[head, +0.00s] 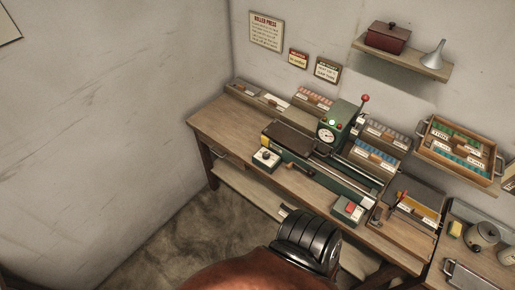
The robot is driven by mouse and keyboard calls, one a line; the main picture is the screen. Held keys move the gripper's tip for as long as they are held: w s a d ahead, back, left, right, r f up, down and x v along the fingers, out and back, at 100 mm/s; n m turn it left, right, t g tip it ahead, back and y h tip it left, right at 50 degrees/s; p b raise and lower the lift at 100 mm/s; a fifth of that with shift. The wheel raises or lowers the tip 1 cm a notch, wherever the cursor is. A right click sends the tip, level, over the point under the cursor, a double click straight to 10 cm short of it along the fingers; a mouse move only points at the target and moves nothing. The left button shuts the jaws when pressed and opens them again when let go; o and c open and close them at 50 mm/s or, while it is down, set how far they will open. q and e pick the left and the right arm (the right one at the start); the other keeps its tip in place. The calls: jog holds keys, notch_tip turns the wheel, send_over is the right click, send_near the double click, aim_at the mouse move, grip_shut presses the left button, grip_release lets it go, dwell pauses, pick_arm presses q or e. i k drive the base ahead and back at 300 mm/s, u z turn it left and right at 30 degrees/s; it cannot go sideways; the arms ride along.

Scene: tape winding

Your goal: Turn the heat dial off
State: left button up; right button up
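A small white-topped box with a dark round knob (265,156) sits at the front left of the green roller press (300,158) on the wooden workbench. This knob looks like the heat dial, but its markings are too small to read. A round white gauge (326,135) is on the upright green housing of the press. A black ribbed part and a brown rounded part of my own body show at the bottom centre. I cannot make out either gripper.
A box with a red button (350,208) sits at the press's front right. A lever with a red ball (365,98) rises behind. File trays line the bench's back. A wall shelf (402,58) holds a red box and a funnel. Floor left of the bench (150,240) is clear.

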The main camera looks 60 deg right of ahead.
aim_at(266, 156)
jog(key=z, duration=0.5)
jog(key=i, duration=0.75)
jog(key=z, duration=0.75)
